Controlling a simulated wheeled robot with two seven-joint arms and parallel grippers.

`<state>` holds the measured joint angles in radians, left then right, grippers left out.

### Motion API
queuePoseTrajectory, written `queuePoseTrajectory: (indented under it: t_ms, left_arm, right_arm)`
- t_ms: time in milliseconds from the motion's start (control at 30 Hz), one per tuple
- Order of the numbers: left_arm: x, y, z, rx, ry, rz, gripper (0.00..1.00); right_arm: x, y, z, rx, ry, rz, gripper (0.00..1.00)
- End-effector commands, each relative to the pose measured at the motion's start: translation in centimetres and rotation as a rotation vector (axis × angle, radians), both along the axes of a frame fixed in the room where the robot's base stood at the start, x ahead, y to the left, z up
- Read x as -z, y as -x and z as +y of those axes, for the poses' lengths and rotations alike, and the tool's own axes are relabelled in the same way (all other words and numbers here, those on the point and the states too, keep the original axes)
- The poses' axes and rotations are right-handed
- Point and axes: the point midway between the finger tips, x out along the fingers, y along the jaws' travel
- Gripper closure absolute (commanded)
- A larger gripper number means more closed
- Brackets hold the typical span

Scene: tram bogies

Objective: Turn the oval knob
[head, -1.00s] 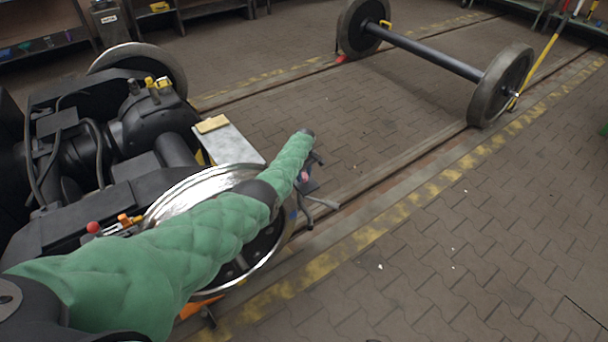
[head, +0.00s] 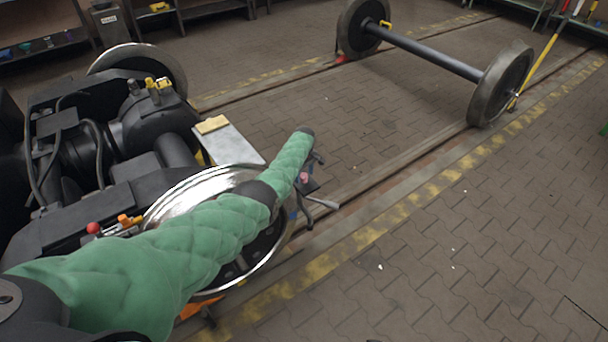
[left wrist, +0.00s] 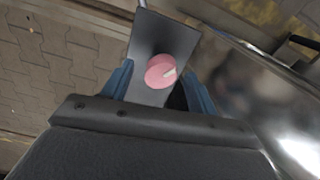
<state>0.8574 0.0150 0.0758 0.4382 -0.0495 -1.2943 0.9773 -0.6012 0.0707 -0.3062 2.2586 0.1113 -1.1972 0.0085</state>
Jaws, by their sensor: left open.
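The oval knob (left wrist: 160,71) is pink with a pale pointer mark and sits on a dark grey plate (left wrist: 151,32) in the left wrist view. In the head view the knob (head: 304,177) is a small pink spot beside the end of my left arm. My left gripper (left wrist: 160,78) is open, with one blue finger on each side of the plate's lower part and the knob between or just beyond the tips. I cannot tell whether the fingers touch the knob. In the head view my green-sleeved arm hides most of the gripper. My right gripper is not in view.
A shiny wheel (head: 190,192) of the black bogie (head: 165,125) lies close under my left arm. A grey plate with a yellow block (head: 212,124) is behind it. A loose wheelset (head: 430,54) stands on the rails further back. The paved floor (head: 450,240) at right is clear.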

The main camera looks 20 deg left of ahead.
Motion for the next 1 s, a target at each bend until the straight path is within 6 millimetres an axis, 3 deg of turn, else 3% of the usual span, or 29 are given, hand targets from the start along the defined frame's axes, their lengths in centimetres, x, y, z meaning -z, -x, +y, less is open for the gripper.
queuePoseTrajectory:
  t_ms: [200,400,633,1000]
  left_arm:
    - [-2.3,0.0,0.0,0.0,0.0,-0.002,0.41]
    - [-5.1,0.0,0.0,0.0,0.0,-0.001,0.41]
    - [-7.1,0.0,0.0,0.0,0.0,-0.001,0.41]
    - [-7.4,0.0,0.0,0.0,0.0,0.0,0.41]
  right_arm:
    - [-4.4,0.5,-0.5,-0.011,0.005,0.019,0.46]
    - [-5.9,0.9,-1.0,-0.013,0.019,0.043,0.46]
    - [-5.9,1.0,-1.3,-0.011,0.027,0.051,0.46]
    - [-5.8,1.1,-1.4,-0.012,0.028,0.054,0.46]
